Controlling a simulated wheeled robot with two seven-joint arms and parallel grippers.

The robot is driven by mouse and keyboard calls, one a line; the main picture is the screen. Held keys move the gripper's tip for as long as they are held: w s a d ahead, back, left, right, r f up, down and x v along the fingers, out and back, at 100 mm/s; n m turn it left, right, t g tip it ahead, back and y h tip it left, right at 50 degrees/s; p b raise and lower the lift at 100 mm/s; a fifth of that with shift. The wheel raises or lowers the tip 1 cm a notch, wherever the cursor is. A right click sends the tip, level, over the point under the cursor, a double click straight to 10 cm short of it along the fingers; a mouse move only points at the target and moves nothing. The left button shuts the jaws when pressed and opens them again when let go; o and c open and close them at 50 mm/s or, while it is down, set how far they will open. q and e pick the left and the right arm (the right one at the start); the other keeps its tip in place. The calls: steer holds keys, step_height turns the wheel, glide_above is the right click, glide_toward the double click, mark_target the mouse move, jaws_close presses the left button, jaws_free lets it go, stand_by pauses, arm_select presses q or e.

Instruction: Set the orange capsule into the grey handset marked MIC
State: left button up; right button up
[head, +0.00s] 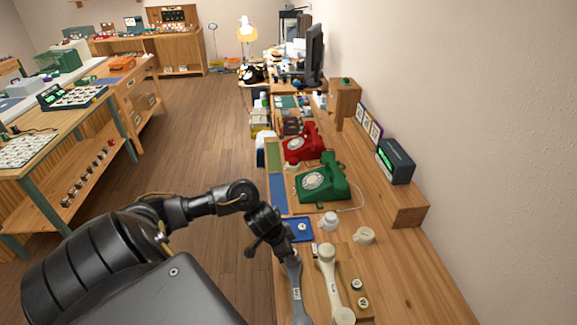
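A slim grey handset (297,290) lies lengthwise on the bench at the lower middle, with a small white label too small to read. A cream handset (329,271) lies to its right, also with a label. My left gripper (268,246) is over the bench's left edge, beside the grey handset's far end. Whether it touches the handset, or holds anything, I cannot tell. A small pale disc (302,227) lies on a blue tray (289,236) just beyond the grey handset. I cannot make out an orange capsule. My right gripper is out of view.
Two pale round caps (328,221) and (364,236) stand beyond the cream handset. Two small dark-green-and-white discs (356,284) and (363,302) lie to its right. A green dial phone (325,183) and a red one (303,145) stand farther back. The wall bounds the right.

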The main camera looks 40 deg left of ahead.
arm_select(q)
steer(key=shift+f, duration=0.55)
steer(key=o, duration=1)
steer(key=shift+c, duration=0.2)
steer(key=shift+r, duration=0.1)
steer(key=v, duration=1)
steer(key=shift+r, duration=0.35)
steer(key=shift+s, duration=0.15)
